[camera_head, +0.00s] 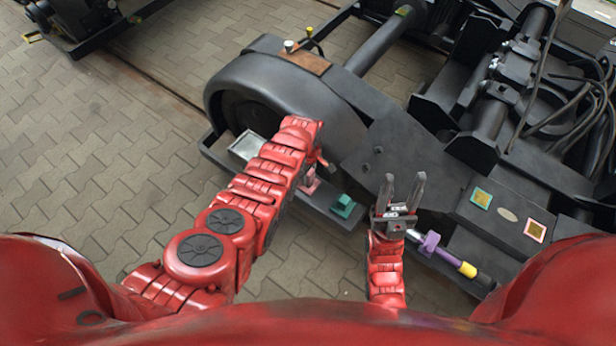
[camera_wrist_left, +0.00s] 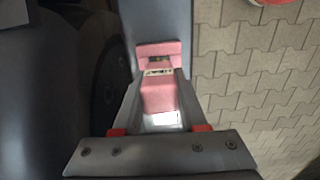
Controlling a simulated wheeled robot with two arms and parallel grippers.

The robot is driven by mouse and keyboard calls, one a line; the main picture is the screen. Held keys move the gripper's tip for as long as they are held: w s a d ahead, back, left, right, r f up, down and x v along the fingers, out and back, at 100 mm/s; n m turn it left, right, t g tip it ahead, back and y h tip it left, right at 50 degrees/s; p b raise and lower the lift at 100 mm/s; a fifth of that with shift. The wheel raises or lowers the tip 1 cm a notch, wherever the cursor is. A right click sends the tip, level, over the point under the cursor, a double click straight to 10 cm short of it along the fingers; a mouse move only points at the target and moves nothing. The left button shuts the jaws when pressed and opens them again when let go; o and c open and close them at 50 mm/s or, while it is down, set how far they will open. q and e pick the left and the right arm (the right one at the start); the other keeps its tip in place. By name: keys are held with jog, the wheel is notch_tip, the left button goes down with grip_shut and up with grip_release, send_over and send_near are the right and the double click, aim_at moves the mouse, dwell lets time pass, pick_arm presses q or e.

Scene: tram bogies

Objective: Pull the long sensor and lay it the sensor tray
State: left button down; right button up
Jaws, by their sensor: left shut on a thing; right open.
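My left gripper (camera_head: 319,160) is at the side of the dark bogie, over its lower ledge. The left wrist view shows its fingers (camera_wrist_left: 158,88) shut on a pink part (camera_wrist_left: 160,97), which sits against a pink bracket (camera_wrist_left: 158,48). The pink piece also shows in the head view (camera_head: 309,182), partly hidden by the arm. I cannot tell whether it is the long sensor. A shallow silver tray (camera_head: 246,146) lies on the ledge to the left and looks empty. My right gripper (camera_head: 402,193) is open and empty, fingers pointing up in the picture.
A teal block (camera_head: 344,206) sits on the ledge between the grippers. A purple holder (camera_head: 430,243) with a yellow-tipped rod (camera_head: 466,269) is right of my right gripper. Yellow and pink square plates (camera_head: 481,198) are further right. Paved floor (camera_head: 100,140) at left is clear.

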pick_arm(q)
jog(key=shift+r+p, duration=1.75)
jog(key=shift+r, duration=0.25)
jog(key=shift+f, duration=0.1)
